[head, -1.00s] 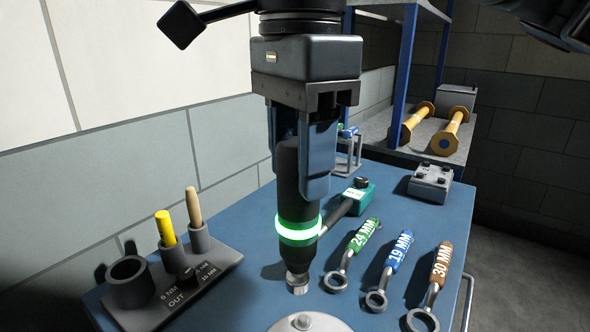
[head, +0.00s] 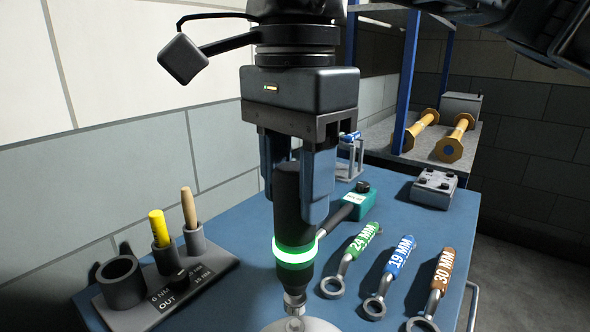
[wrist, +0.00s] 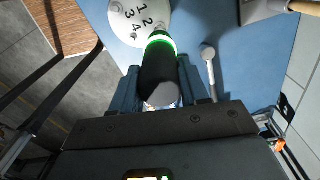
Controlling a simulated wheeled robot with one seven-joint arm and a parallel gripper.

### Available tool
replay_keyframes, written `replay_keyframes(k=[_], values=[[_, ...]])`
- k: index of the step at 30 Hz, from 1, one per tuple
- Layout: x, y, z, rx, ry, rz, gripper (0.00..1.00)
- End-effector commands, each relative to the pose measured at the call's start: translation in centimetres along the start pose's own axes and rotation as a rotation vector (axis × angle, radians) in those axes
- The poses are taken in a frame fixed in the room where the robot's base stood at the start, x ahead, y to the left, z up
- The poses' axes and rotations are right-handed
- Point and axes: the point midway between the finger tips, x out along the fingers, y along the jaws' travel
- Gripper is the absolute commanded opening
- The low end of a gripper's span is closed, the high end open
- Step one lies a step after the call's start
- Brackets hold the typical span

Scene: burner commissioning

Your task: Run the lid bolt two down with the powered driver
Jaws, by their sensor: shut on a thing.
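The powered driver (head: 289,215) is black with a lit green ring and hangs nose down. My gripper (head: 301,205) is shut around its body, with a finger on each side. The driver's metal nose meets or sits just above a fitting on the pale round lid (head: 318,326) at the picture's bottom edge. I cannot tell whether it is seated on a bolt. In the wrist view, the driver (wrist: 158,72) points toward the lid (wrist: 128,14), which carries the numbers 1 to 4.
Green 24 mm (head: 350,258), blue 19 mm (head: 390,275) and brown 30 mm (head: 436,285) ring wrenches lie right of the driver. A torque wrench with a green box (head: 358,202) lies behind. A grey holder (head: 190,280) with two handled tools stands left.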

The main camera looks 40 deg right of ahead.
Motion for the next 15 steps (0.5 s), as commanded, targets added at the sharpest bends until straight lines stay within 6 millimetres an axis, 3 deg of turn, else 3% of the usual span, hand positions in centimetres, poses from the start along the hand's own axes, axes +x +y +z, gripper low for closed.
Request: replay_keyframes(k=[10, 15], values=[[2.5, 0.0, 0.1, 0.0, -0.002, 0.0, 0.0], [2.2, 0.0, 0.1, 0.0, -0.001, -0.001, 0.0]])
